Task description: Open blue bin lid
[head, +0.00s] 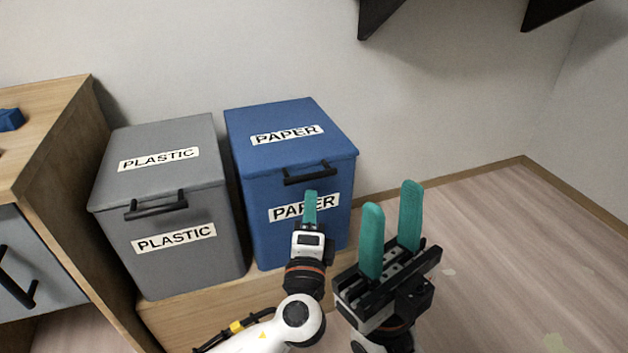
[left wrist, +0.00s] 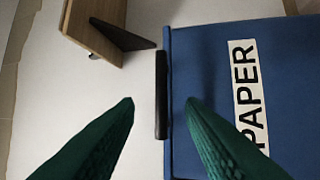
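The blue bin (head: 262,205), marked PAPER, stands with its lid (head: 285,112) closed. A black bar handle (head: 307,173) sits at the lid's front edge. In the left wrist view the handle (left wrist: 161,95) lies ahead between my finger tips, beside a blue face with a PAPER label (left wrist: 247,95). My left gripper (head: 310,195) is in front of the bin, just below the handle in the head view. Its green fingers are apart with nothing between them; contact with the handle cannot be told. My right gripper (head: 391,225) is open and empty, to the right of the bin.
A grey bin (head: 190,255) marked PLASTIC, lid closed, stands close on the left. Both bins rest on a low wooden platform (head: 190,318). A wooden cabinet (head: 60,150) is at the far left. The floor (head: 500,240) on the right is clear.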

